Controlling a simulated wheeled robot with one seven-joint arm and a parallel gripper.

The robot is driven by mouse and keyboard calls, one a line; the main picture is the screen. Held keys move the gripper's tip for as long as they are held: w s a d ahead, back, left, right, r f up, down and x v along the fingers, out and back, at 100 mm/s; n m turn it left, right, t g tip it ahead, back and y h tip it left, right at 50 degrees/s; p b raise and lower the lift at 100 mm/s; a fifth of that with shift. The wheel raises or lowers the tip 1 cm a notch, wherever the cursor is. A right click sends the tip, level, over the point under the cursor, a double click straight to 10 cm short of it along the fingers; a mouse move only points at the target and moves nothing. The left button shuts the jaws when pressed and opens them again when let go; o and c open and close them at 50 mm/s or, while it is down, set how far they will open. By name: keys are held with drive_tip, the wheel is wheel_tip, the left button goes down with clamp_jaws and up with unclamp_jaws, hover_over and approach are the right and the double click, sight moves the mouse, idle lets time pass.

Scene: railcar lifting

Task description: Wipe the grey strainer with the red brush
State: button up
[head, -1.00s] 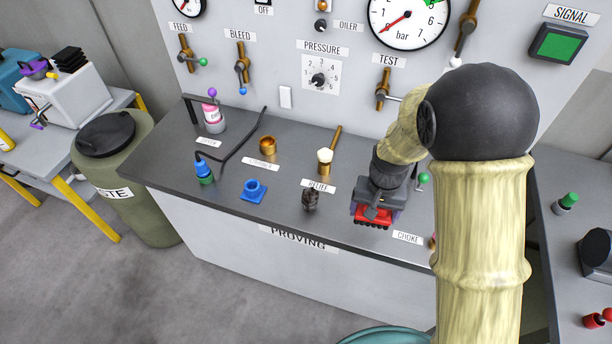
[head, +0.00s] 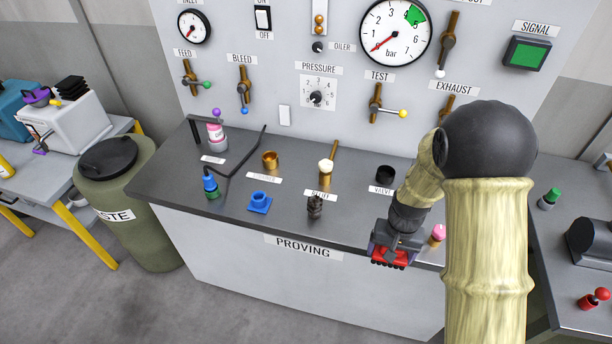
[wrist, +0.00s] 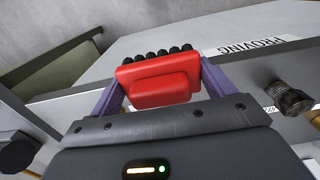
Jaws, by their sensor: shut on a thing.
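The red brush (head: 389,263) is in my gripper (head: 393,252), at the bench's front edge in the head view. In the wrist view the purple fingers of my gripper (wrist: 161,88) are shut on both sides of the brush's red block (wrist: 160,72), and its black bristles point away from the gripper. A small dark grey ribbed piece (head: 315,207), which looks like the strainer, stands on the bench in front of the RELIEF label, left of and apart from the brush. It also shows at the right of the wrist view (wrist: 293,98).
Valves and gauges line the panel behind. A waste bin (head: 130,225) stands at left.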

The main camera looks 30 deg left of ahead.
drive_tip(key=w+d+f+m, duration=0.1)
drive_tip(key=w+d+f, duration=0.1)
drive_tip(key=d+f, duration=0.3)
drive_tip(key=w+d+f+m, duration=0.1)
drive_tip(key=d+f, duration=0.4)
drive_tip(key=d, duration=0.8)
drive_tip(key=shift+w+d+f+m, duration=0.15)
drive_tip(key=shift+w+d+m, duration=0.2)
drive_tip(key=shift+w, duration=0.2)
drive_tip(key=shift+d, duration=0.1)
